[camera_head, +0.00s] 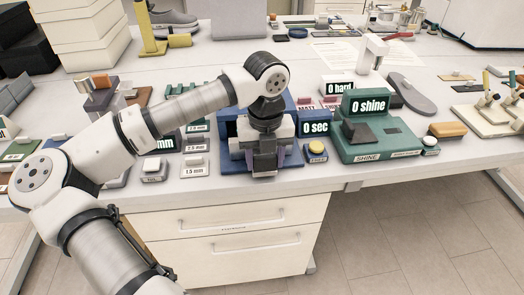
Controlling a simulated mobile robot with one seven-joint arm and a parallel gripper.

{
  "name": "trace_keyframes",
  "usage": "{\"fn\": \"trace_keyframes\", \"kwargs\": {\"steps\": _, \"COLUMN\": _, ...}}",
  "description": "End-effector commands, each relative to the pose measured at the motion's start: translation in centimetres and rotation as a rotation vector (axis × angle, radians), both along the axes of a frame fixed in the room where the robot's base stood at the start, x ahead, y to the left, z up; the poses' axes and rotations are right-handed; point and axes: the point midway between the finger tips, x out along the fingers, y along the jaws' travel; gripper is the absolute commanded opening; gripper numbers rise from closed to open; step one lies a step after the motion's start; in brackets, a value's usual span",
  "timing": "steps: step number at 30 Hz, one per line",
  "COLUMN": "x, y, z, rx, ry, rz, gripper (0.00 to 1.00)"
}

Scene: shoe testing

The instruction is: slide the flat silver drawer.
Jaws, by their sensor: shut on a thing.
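A blue device (228,129) with a "0 sec" display (315,128) stands near the front edge of the table, right of the picture's centre-left. My gripper (264,166) points down at the front of this device, low over its blue base. Its fingers are shut on a small part there, which I take to be the front of the flat silver drawer. The gripper and wrist hide most of that part and the device's opening, so I cannot tell how far the drawer is in or out.
A green "0 shine" device (372,135) stands to the right, and a yellow button (316,147) sits close beside my gripper. White cabinet drawers (232,222) are below the table edge.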

Motion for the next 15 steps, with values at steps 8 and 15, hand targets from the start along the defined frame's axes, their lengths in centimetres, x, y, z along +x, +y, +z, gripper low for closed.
{"fn": "trace_keyframes", "kwargs": {"steps": 8, "x": -5.4, "y": -0.4, "z": -0.4, "rx": 0.002, "ry": -0.002, "rz": -0.002, "gripper": 0.10}}
{"fn": "trace_keyframes", "kwargs": {"steps": 15, "x": -7.8, "y": -0.7, "z": -0.1, "rx": 0.000, "ry": 0.000, "rz": -0.002, "gripper": 0.10}}
